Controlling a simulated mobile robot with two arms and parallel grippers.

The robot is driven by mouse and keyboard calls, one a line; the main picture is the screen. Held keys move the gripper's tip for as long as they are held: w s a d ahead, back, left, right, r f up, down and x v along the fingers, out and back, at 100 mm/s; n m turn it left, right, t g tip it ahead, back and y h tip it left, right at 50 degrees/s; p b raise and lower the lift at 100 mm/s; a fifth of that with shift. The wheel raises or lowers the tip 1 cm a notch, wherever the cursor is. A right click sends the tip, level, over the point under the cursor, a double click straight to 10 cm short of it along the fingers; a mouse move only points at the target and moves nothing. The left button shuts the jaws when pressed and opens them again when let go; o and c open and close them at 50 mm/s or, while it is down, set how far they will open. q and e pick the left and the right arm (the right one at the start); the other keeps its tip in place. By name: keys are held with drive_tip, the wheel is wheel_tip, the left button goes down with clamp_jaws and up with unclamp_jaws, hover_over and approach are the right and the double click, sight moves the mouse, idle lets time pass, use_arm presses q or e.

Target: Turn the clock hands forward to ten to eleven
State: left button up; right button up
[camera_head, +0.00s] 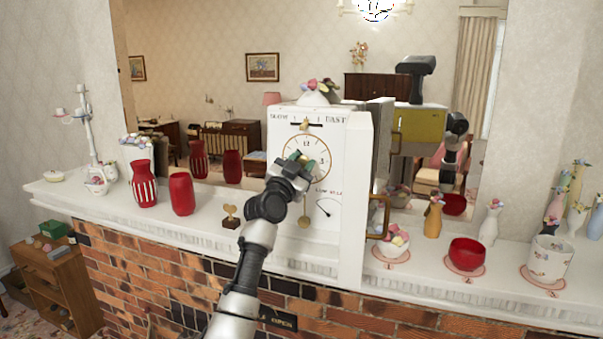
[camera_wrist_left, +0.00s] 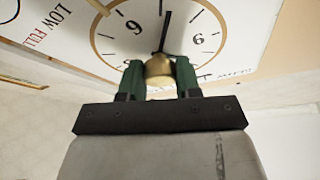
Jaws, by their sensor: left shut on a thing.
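The white clock (camera_head: 341,190) stands on the mantel, its round dial (camera_head: 325,150) facing me with a thin gold ring. The dial also shows upside down in the left wrist view (camera_wrist_left: 198,22). My left gripper (camera_head: 303,160) reaches up in front of the dial. In the wrist view its green fingers (camera_wrist_left: 159,80) are shut on a brass knob (camera_wrist_left: 159,67) by the dial's middle. A dark hand (camera_wrist_left: 166,32) runs from behind the knob, between the upside-down 6 and 9. Any other hand is hidden or unclear. My right gripper is not in view.
Red vases (camera_head: 182,194) and a small gold heart ornament (camera_head: 232,217) stand left of the clock. A brass handle (camera_head: 378,216) sticks out at its right side. Farther right are a red bowl (camera_head: 466,253) and a white pot (camera_head: 550,258). A mirror (camera_head: 190,60) stands behind.

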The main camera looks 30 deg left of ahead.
use_arm(q)
drive_tip(key=m+b, duration=0.1)
drive_tip(key=m+h+b, duration=0.1)
drive_tip(key=m+b, duration=0.1)
drive_tip(key=shift+a+f+g, duration=0.1)
drive_tip(key=shift+f+g, duration=0.2)
drive_tip(key=shift+r+m+h+b, duration=0.15)
drive_tip(key=shift+m+h+b, duration=0.65)
drive_tip(key=shift+m, duration=0.5)
drive_tip(key=shift+g, duration=0.3)
drive_tip(key=o, duration=0.9)
drive_tip(key=shift+r, duration=0.1)
drive_tip(key=b+v, duration=0.5)
drive_tip(key=v, duration=0.5)
drive_tip(key=shift+s, duration=0.4)
